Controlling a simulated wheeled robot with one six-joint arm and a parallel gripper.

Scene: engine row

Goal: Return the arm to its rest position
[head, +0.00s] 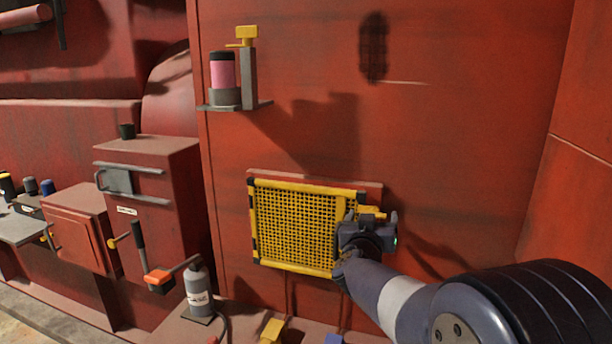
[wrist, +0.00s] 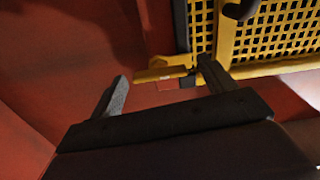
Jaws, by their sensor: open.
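My arm reaches in from the lower right of the head view, its upper link large and dark in the corner. My gripper (head: 362,222) is at the right edge of a yellow mesh panel (head: 295,225) on the red wall. In the wrist view my gripper (wrist: 160,85) has its two fingers spread apart. A yellow latch piece (wrist: 160,74) shows between the fingers, nearer the right one. I cannot tell whether that finger touches it. The mesh panel (wrist: 275,40) fills the upper right of the wrist view.
A shelf (head: 236,106) with a pink cylinder (head: 223,73) is above the panel. A grey bottle (head: 198,292) and an orange-tipped lever (head: 160,278) stand at lower left. Red cabinets (head: 150,190) line the left. The wall right of the panel (head: 470,150) is bare.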

